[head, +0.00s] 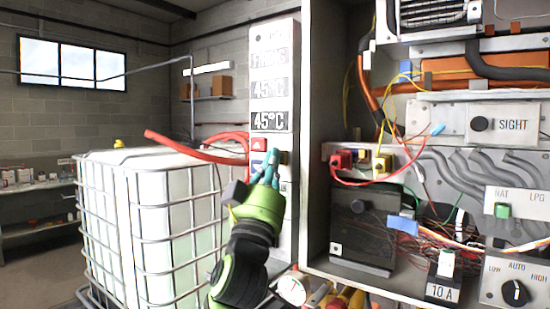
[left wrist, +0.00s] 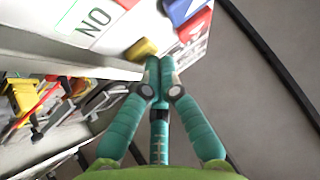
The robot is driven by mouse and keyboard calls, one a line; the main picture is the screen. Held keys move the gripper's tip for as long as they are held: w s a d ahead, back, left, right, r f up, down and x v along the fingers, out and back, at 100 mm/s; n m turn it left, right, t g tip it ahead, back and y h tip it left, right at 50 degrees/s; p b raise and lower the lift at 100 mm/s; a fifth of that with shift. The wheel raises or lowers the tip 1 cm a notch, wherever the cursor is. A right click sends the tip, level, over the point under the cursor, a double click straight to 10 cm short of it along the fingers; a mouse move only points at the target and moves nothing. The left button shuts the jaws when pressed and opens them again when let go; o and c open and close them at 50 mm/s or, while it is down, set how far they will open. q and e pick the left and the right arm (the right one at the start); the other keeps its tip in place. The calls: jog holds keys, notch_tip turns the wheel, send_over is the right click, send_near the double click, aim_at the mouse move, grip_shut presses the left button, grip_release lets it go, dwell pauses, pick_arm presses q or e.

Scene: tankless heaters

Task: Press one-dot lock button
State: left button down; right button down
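A tall narrow white panel (head: 287,60) carries stacked temperature readouts, the lowest reading 45°C. Below them are a red button (head: 259,144), a blue button (head: 257,158) and a dark yellowish button (head: 284,157). In the left wrist view the yellow button (left wrist: 141,48), blue button (left wrist: 184,10) and red button (left wrist: 196,26) show close to my fingertips. I can make out no dot marks on any of them. My left gripper (head: 269,166) has its teal fingers together and empty, in front of the panel's buttons; its tips (left wrist: 159,64) appear just beside the yellow button. Contact cannot be told. My right gripper is not in view.
An open cabinet with wires, a black box (head: 361,230) and switches stands right of the panel. A caged white tank (head: 150,205) stands left, with a red pipe (head: 195,148) above it. A gauge (head: 292,289) sits below the panel. A dark cable crosses the left wrist view.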

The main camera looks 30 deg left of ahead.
pick_arm(q)
jog(key=shift+w, duration=0.1)
jog(key=shift+s+f, duration=0.45)
jog(key=shift+s, duration=0.1)
jog(key=s, duration=0.6)
jog(key=shift+a, duration=0.25)
dwell(0.3)
